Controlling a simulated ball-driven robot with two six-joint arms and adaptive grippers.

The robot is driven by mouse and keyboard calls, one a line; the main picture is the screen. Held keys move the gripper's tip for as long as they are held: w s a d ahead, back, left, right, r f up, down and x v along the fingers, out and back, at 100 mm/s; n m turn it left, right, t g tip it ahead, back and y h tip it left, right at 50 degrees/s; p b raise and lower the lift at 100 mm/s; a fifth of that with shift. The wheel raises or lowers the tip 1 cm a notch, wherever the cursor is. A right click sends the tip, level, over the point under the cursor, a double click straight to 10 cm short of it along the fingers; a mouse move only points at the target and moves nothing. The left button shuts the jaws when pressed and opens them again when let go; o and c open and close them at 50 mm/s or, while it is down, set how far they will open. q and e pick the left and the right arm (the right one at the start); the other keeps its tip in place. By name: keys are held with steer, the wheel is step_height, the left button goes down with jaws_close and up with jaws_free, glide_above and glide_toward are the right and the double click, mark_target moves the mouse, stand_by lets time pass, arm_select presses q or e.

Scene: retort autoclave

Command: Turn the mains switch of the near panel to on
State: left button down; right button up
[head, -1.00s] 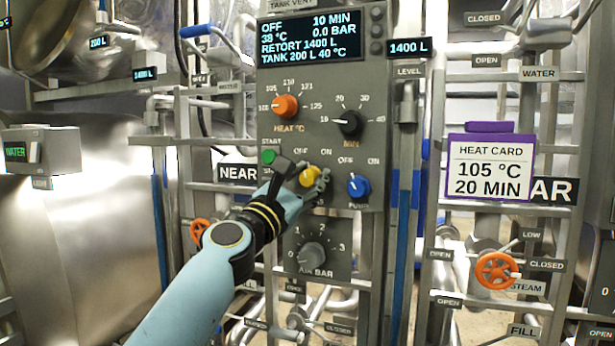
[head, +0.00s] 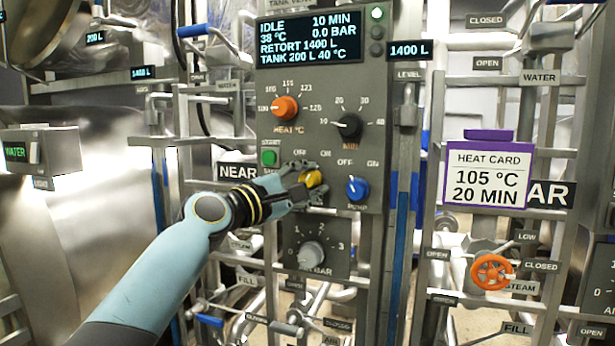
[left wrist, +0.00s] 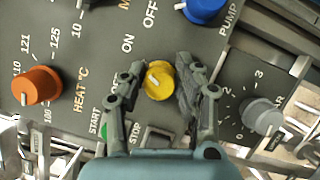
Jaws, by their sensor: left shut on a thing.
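The mains switch, a yellow knob (head: 312,178), sits on the grey near panel (head: 275,137) between the green start button and the blue pump knob. My left gripper (head: 308,183) is shut on it, with one finger on each side. The left wrist view shows the yellow knob (left wrist: 159,82) between the fingers of the left gripper (left wrist: 160,80). A pale mark on the knob seems to lean toward its ON label. The panel display (head: 309,38) reads IDLE, 10 MIN, 38 °C, 0.0 BAR. My right gripper is not in view.
The blue pump knob (head: 356,189) is close right of the gripper, and the green start button (head: 269,158) is close left. The air bar knob (head: 311,254) is below. The orange heat knob (head: 285,107) and black minutes knob (head: 348,126) are above. Pipes flank the panel.

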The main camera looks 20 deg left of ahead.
arm_select(q)
steer(key=shift+f+m, duration=0.1)
steer(key=shift+m, duration=0.3)
steer(key=c, duration=0.9)
jaws_free()
steer(key=shift+c, duration=0.2)
steer(key=v, duration=1.2)
